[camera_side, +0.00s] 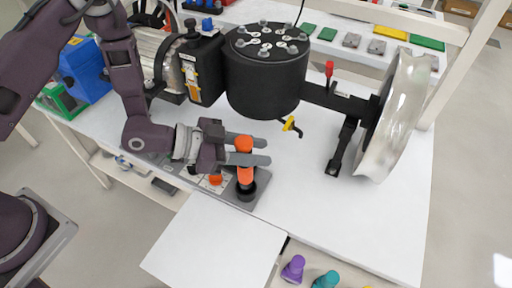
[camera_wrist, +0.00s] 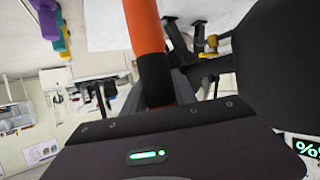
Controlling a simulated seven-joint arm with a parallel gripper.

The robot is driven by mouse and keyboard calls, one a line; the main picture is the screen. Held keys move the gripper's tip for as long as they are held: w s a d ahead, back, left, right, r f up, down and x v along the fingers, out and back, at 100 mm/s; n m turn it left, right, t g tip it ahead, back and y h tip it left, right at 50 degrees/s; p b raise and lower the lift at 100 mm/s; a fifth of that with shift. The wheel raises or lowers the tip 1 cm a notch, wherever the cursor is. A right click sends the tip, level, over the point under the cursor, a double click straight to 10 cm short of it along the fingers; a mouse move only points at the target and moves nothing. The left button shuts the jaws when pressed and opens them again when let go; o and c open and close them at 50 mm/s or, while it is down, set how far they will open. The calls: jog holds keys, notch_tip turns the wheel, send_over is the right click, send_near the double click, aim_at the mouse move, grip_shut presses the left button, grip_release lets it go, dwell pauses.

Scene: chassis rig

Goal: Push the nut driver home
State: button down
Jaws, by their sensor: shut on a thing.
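The nut driver (camera_side: 245,175) has an orange handle and stands close to upright at the right end of a grey tray (camera_side: 262,181). Its lower end meets a black round part (camera_side: 246,190) on the tray; I cannot tell how deep it sits. My gripper (camera_side: 257,150) reaches in from the left, its grey fingers shut around the upper handle. The orange top shows just above the fingers. In the wrist view, the nut driver (camera_wrist: 144,25) shows as an orange shaft running into a black section, close to the gripper body.
A black cylinder (camera_side: 265,80) with a bolted top hangs above and behind my gripper. A black bracket (camera_side: 345,140) and a large pale dish (camera_side: 400,115) stand to the right. An orange knob (camera_side: 215,179) is left of the driver. The white table front (camera_side: 215,240) is clear.

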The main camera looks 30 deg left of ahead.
jog(key=shift+f, duration=1.45)
dwell(0.7)
jog(key=c, duration=0.9)
grip_release()
jog(key=s+a+r+n+y, duration=0.2)
jog(key=a+r+y, duration=0.3)
jog(key=a+r, duration=0.5)
jog(key=s+a+r+n+y, duration=0.25)
jog(key=a+r+y, duration=0.35)
jog(key=a, duration=0.5)
jog(key=s+r+n+g, duration=0.1)
jog(key=s+r+n, duration=0.2)
jog(key=s, duration=0.6)
jog(key=s+a+r+n+g, duration=0.1)
jog(key=s+r+n, duration=0.2)
jog(key=s, duration=0.6)
notch_tip(320, 180, up, 3)
jog(key=shift+s+a+f, duration=0.15)
jog(key=shift+s+a, duration=0.05)
jog(key=shift+s, duration=0.15)
